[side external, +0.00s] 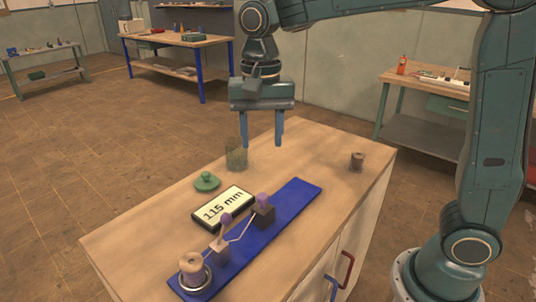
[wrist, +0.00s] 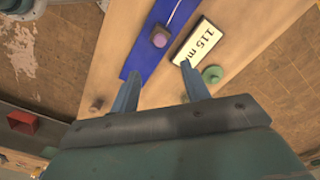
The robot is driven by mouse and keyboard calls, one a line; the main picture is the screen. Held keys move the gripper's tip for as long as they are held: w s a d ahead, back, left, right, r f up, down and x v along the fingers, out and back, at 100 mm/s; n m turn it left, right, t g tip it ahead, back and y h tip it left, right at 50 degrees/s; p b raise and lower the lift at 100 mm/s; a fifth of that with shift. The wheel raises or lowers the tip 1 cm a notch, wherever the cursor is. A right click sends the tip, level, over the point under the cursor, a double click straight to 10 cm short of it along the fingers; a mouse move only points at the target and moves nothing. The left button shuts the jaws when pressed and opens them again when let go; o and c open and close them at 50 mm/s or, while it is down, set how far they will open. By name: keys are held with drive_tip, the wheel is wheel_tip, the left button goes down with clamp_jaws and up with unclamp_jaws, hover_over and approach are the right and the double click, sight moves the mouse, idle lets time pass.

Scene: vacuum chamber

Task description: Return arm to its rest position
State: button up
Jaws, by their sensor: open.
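My gripper (side external: 261,148) is open and empty, with its two blue fingers pointing down above the far part of the wooden cabinet top (side external: 320,150). In the wrist view my gripper (wrist: 160,68) shows its fingers apart with nothing between them. My arm reaches in from the right. Below and in front lies a blue mat (side external: 290,208) bearing a dark block with a purple top (side external: 264,210), a small wooden block (side external: 219,246) with a purple-tipped piece, and a wooden knob-like part (side external: 193,266) in a metal ring. The fingers touch none of these.
A "115 mm" display (side external: 223,206), a green knobbed lid (side external: 207,181) and a greenish clear jar (side external: 236,155) stand left of the mat. A brown cylinder (side external: 357,161) stands alone at the right. The cabinet top between jar and cylinder looks clear. Workbenches stand farther off.

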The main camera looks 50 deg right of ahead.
drive_tip(key=s+d+n+t, duration=0.2)
drive_tip(key=s+d+n, duration=0.2)
drive_tip(key=s, duration=0.5)
drive_tip(key=s+d+n+t, duration=0.3)
drive_tip(key=s+d+n, duration=0.1)
drive_tip(key=s, duration=0.6)
drive_tip(key=shift+s+f+n+t, duration=0.25)
drive_tip(key=shift+s+n+t, duration=0.05)
drive_tip(key=shift+n, duration=0.2)
drive_tip(key=shift+w, duration=0.1)
drive_tip(key=w+a+m+g, duration=0.2)
drive_tip(key=w+a+m, duration=0.2)
drive_tip(key=w, duration=0.5)
drive_tip(key=w+a+m+g, duration=0.3)
drive_tip(key=w+a+m, duration=0.1)
drive_tip(key=w, duration=0.6)
drive_tip(key=shift+w+r+m+g, duration=0.2)
drive_tip(key=shift+r+m+g, duration=0.1)
drive_tip(key=shift+m, duration=0.2)
